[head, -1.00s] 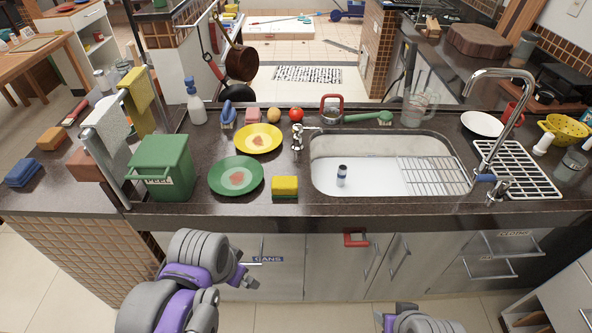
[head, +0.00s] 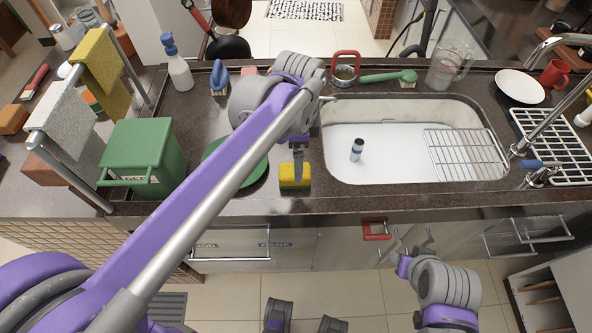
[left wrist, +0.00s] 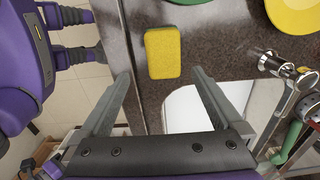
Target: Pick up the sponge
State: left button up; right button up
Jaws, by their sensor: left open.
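The yellow sponge (head: 295,182) lies on the dark counter, just left of the sink. It also shows in the left wrist view (left wrist: 162,52), flat and just beyond my fingertips. My left gripper (head: 298,165) is directly above the sponge in the head view, partly hidden by its own wrist. In the left wrist view my left gripper (left wrist: 161,74) is open and empty, its fingers spread wider than the sponge. My right gripper (head: 412,240) is in front of the cabinets, below the counter edge, with its fingers apart and empty.
The sink (head: 400,165) with a rack and small bottle is right of the sponge. A green plate (head: 250,170), partly hidden by my left arm, and a green bin (head: 145,150) are to the left. The faucet (left wrist: 300,75) shows in the left wrist view.

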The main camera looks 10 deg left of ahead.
pick_arm(q)
notch_tip(320, 180, down, 2)
jog(key=shift+f, duration=0.1)
jog(key=shift+w+a+f, duration=0.1)
jog(key=shift+a+f, duration=0.05)
jog(key=shift+f, duration=0.75)
jog(key=shift+w+a+f, duration=0.1)
jog(key=shift+a+f, duration=0.05)
jog(key=shift+f, duration=0.8)
jog(key=shift+w+a+f, duration=0.1)
jog(key=shift+a+f, duration=0.05)
jog(key=shift+f, duration=0.75)
jog(key=shift+s, duration=0.1)
jog(key=shift+c, duration=0.3)
jog(key=c, duration=1.3)
jog(key=shift+r, duration=0.2)
notch_tip(320, 180, up, 10)
jog(key=shift+f, duration=0.15)
